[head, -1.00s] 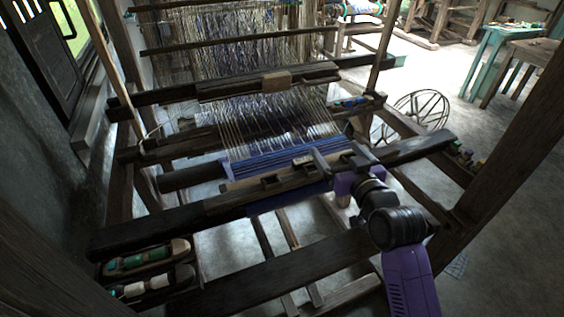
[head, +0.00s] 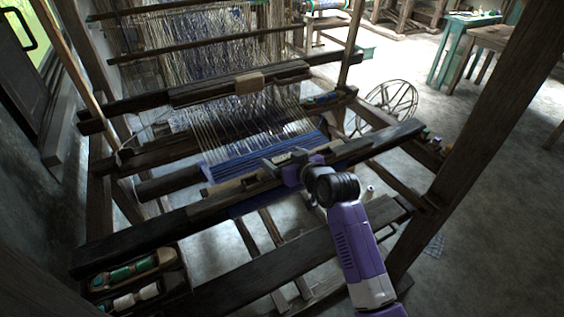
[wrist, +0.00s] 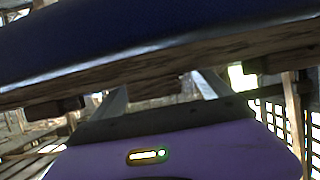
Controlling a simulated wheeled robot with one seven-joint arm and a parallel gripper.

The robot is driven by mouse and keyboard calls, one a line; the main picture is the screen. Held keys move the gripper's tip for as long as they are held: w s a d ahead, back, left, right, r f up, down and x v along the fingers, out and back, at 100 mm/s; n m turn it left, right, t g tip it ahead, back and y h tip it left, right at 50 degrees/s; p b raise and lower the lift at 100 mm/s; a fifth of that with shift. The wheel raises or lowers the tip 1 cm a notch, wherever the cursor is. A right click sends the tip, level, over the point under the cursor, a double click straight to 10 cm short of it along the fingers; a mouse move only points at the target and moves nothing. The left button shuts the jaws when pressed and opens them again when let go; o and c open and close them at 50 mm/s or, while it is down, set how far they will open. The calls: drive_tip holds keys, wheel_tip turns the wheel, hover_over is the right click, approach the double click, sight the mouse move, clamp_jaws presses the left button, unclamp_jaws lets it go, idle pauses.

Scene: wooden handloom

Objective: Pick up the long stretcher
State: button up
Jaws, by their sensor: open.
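A long, narrow wooden bar with small blocks, which looks like the long stretcher (head: 228,187), lies across the blue cloth (head: 262,152) at the front of the loom. My gripper (head: 280,163) is open above the right part of this bar. In the wrist view my gripper (wrist: 160,88) shows its two fingers spread apart. A wooden piece (wrist: 152,90) shows between and beyond them; I cannot tell whether it is the stretcher. A wooden beam with a dark blue surface (wrist: 160,50) fills the top of the wrist view. Contact with the fingers cannot be told.
The thick dark front beam (head: 130,238) runs across the loom close to the bar. A box (head: 180,268) with shuttles hangs at the lower left. A loom post (head: 480,130) rises on the right, near my arm. A spoked wheel (head: 392,100) stands behind it.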

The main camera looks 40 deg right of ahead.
drive_tip(key=shift+w+d+f, duration=0.2)
drive_tip(key=shift+w+f, duration=0.1)
drive_tip(key=shift+w, duration=0.35)
drive_tip(key=c, duration=1.5)
drive_tip(key=shift+c, duration=0.8)
drive_tip(key=shift+r, duration=0.1)
